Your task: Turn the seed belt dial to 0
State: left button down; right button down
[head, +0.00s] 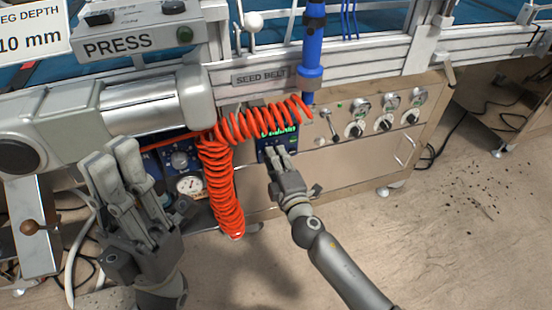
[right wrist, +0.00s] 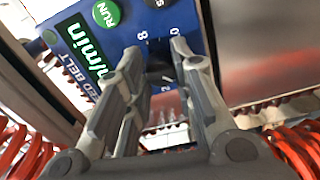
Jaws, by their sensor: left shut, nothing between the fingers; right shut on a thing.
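The seed belt control box (head: 264,156) is blue with a lit green display, below the SEED BELT sign (head: 260,77). In the right wrist view the box (right wrist: 185,15) shows a round RUN button (right wrist: 106,13) and scale marks, 0, 8 and 2 among them. The dark dial (right wrist: 154,72) lies between the fingers of my right gripper (right wrist: 158,48), which is shut on it. The fingers hide most of the dial, so its setting cannot be read. In the head view my right gripper (head: 275,152) reaches the box from below. My left gripper (head: 108,153) is shut and empty, at the left.
A coiled orange hose (head: 222,188) hangs just left of the box and loops above it. Other dials (head: 355,129) sit on the steel cabinet (head: 345,165) to the right. A blue panel (head: 180,160) with a gauge is near my left gripper.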

jog(key=shift+f, duration=0.1)
jog(key=c, duration=1.2)
grip_release()
jog(key=v, duration=1.2)
